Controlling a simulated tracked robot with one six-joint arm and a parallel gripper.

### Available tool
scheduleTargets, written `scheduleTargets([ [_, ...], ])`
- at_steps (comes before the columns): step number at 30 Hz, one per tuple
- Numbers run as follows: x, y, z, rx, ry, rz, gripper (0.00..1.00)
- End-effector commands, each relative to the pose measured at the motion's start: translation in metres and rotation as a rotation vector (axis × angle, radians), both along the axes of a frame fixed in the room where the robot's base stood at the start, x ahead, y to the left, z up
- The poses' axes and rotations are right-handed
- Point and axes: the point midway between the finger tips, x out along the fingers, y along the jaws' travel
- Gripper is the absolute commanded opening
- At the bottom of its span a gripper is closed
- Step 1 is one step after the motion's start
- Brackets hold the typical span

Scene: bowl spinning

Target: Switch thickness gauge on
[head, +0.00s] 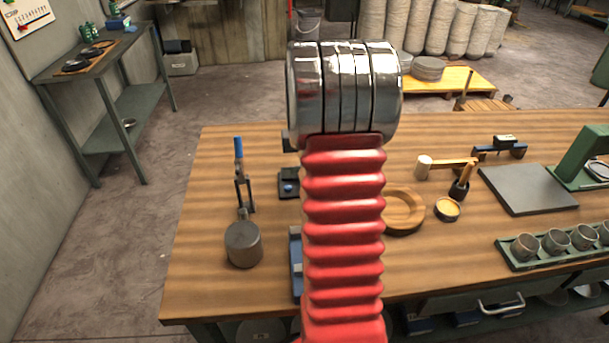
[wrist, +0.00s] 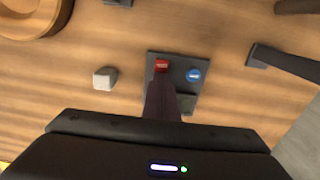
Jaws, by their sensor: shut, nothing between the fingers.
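A small dark box (wrist: 188,103) lies on the wooden bench in the wrist view, with a red button (wrist: 161,65) and a round blue button (wrist: 194,75). I take it for the thickness gauge, but its labels are too small to read. In the head view a dark box with a blue button (head: 288,187) shows at the left edge of my arm, partly hidden. My gripper (wrist: 163,82) is shut and empty. Its dark fingers reach over the box, with their tips close to the red button; I cannot tell whether they touch. The head view does not show the fingers.
A small pale block (wrist: 105,78) lies left of the box. A grey cylinder (head: 244,244) with a blue-handled clamp stands left of my arm. A wooden ring (head: 403,210), a mallet (head: 447,164), a grey plate (head: 527,188) and a green cup tray (head: 552,262) lie to the right.

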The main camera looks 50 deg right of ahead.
Motion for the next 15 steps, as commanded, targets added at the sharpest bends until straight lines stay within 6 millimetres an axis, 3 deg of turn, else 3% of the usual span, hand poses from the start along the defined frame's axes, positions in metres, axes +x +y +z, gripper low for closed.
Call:
scheduleTargets([
  [1, -0.0101, 0.0118, -0.0141, 0.036, 0.034, -0.001, 0.0],
  [15, -0.0118, 0.0117, -0.0106, 0.036, 0.037, 0.0, 0.0],
])
